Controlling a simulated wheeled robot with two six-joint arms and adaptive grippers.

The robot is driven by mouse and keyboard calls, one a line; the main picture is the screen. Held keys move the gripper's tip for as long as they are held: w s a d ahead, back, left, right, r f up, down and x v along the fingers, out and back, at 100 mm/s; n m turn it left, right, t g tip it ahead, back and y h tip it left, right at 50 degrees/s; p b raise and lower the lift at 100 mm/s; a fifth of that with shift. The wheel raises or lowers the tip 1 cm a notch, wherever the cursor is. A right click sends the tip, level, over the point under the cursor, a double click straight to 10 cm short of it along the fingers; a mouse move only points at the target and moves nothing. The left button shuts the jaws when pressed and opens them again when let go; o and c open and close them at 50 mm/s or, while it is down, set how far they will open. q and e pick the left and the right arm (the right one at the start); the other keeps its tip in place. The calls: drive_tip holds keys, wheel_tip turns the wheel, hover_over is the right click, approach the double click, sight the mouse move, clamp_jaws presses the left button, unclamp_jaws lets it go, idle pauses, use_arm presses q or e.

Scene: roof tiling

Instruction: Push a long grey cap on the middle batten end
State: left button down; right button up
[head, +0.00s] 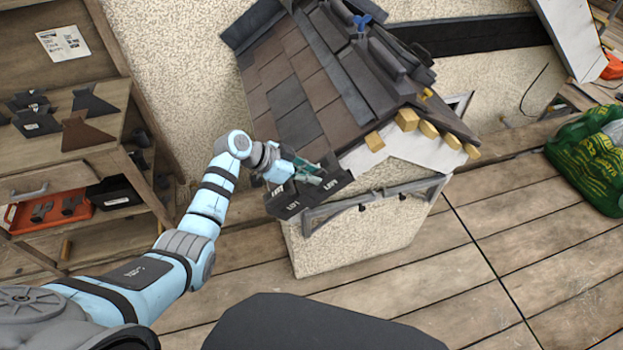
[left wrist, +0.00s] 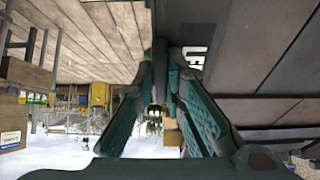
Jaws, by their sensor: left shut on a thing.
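My left gripper (head: 308,175), with teal fingers, is at the lower left corner of the model roof (head: 305,75). It is shut on a dark grey piece with white labels (head: 290,203), which looks like the long grey cap. Yellow batten ends stick out along the gable, one nearest the gripper (head: 374,141) and another higher up (head: 407,119). My right gripper is not in view.
A wooden shelf (head: 75,145) at left holds dark grey pieces (head: 93,101) and a red tray (head: 48,212). A grey bracket rail (head: 365,200) crosses the wall below the gable. A green bag (head: 590,160) lies at right. The plank floor in front is mostly clear.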

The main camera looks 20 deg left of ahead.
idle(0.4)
use_arm(q)
drive_tip(key=shift+w+a+b, duration=0.25)
drive_tip(key=shift+w+b, duration=0.1)
drive_tip(key=shift+b, duration=0.05)
drive_tip(key=shift+w, duration=0.1)
idle(0.6)
drive_tip(key=c, duration=1.6)
unclamp_jaws()
